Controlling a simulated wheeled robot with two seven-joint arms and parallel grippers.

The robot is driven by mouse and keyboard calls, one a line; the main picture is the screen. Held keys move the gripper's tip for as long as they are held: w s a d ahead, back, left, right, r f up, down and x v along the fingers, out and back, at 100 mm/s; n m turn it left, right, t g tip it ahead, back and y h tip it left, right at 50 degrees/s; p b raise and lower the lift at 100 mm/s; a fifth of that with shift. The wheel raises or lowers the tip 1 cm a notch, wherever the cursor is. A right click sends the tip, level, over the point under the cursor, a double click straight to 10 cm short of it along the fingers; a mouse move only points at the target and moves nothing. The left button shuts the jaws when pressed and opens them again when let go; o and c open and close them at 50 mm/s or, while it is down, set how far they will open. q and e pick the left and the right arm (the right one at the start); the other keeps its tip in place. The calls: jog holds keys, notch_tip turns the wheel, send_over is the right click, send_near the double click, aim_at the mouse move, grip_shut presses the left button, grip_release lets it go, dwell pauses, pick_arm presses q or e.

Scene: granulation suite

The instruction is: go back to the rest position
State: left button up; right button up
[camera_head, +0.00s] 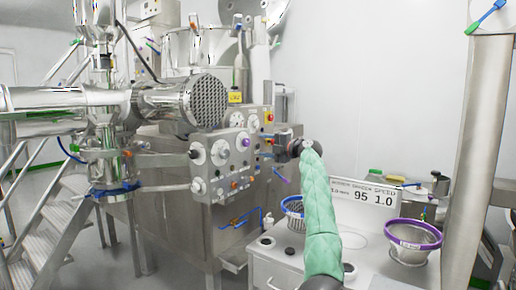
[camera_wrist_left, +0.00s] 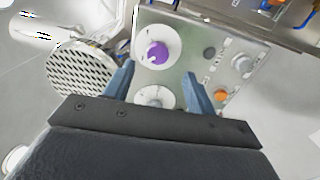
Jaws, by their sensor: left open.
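My left arm, in a pale green sleeve, rises from the bottom of the head view. Its dark gripper (camera_head: 268,148) is raised at the right of the steel control panel (camera_head: 222,178). In the left wrist view the two blue fingers (camera_wrist_left: 160,86) are spread apart, with nothing held between them. The panel's purple knob (camera_wrist_left: 157,52) shows beyond the fingertips, and a grey knob on a white dial (camera_wrist_left: 155,97) shows between the fingers. I cannot tell the exact gap between fingers and panel. My right gripper is in neither view.
Below the arm stands a white bench (camera_head: 270,266) with a blue-rimmed sieve (camera_head: 293,207), a purple-rimmed sieve (camera_head: 413,236) and a display sign (camera_head: 363,197). A perforated steel drum end (camera_head: 208,101) juts out left of the panel. A steel column (camera_head: 482,150) stands at right.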

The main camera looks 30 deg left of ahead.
pick_arm(q)
jog(key=shift+d, duration=0.45)
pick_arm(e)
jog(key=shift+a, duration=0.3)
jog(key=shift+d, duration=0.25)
